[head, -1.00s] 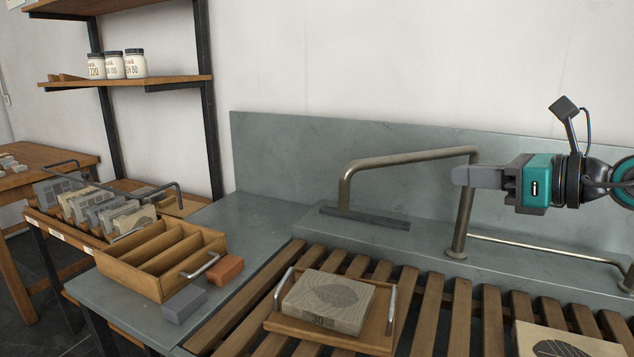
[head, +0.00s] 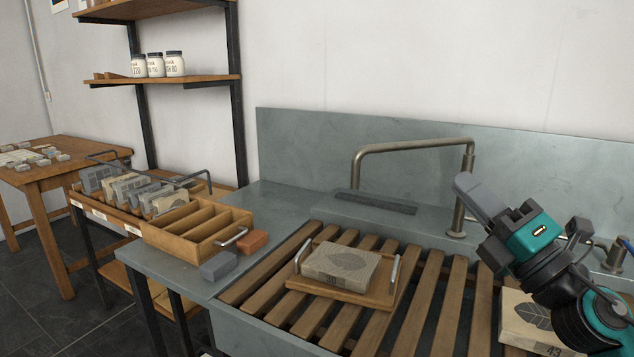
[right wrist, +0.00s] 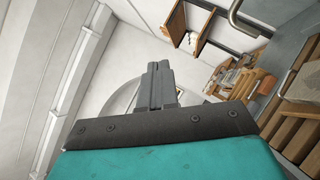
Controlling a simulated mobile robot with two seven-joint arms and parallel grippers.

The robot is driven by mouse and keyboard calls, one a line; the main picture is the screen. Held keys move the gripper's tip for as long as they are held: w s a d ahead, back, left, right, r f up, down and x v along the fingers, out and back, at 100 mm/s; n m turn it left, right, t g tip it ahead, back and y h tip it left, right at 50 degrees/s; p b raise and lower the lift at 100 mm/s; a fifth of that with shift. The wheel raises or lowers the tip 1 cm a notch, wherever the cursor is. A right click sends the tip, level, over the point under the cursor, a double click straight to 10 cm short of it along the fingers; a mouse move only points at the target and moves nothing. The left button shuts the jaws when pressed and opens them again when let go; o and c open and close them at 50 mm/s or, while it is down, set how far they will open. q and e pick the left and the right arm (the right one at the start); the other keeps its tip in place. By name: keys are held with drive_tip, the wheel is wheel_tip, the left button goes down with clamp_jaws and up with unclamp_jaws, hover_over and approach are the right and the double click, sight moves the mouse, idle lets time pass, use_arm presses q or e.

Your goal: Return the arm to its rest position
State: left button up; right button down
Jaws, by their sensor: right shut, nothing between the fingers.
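My right gripper (head: 466,184) is in the right part of the head view, in front of the faucet's upright pipe and above the slatted rack. Its fingers are shut with nothing between them and point up and to the left. In the right wrist view the shut fingers (right wrist: 158,83) stand side by side at the centre, pointing towards the wall and shelves. My right arm (head: 570,290) comes in from the lower right. My left gripper is not in view.
A stone on a wooden tray (head: 377,297) sits on the slatted rack (head: 425,305). Another stone (head: 524,325) lies under my right arm. The metal faucet (head: 415,145) stands behind. An orange block (head: 253,241) and grey block (head: 219,266) lie beside a wooden divided box (head: 185,248).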

drive_tip(key=s+d+f+m+g+h, duration=0.2)
drive_tip(key=f+m+h, duration=0.3)
drive_tip(key=f+m, duration=0.3)
drive_tip(key=s+d+f+m+g+h, duration=0.2)
drive_tip(key=s+f+m+h, duration=0.1)
drive_tip(key=f+m+h, duration=0.4)
drive_tip(key=s+d+f+m+g+h, duration=0.2)
drive_tip(key=f+m+h, duration=0.2)
drive_tip(key=f+m, duration=0.45)
drive_tip(key=s+a+f+m+g+y, duration=0.25)
drive_tip(key=s+f+g, duration=0.3)
drive_tip(key=s, duration=0.45)
drive_tip(key=s+a+f+m+g+y, duration=0.1)
drive_tip(key=s+a+f+m+g, duration=0.1)
drive_tip(key=s+a+f+g, duration=0.45)
drive_tip(key=w+f+t+y, duration=0.1)
drive_tip(key=w+f+t, duration=0.1)
drive_tip(key=f+t, duration=0.2)
drive_tip(key=w+f+t+y+p, duration=0.1)
drive_tip(key=w+f+t, duration=0.1)
drive_tip(key=f+t, duration=0.2)
drive_tip(key=shift+w+f+n+t, duration=0.25)
drive_tip(key=shift+f+n+t, duration=0.05)
drive_tip(key=shift+f+t, duration=0.15)
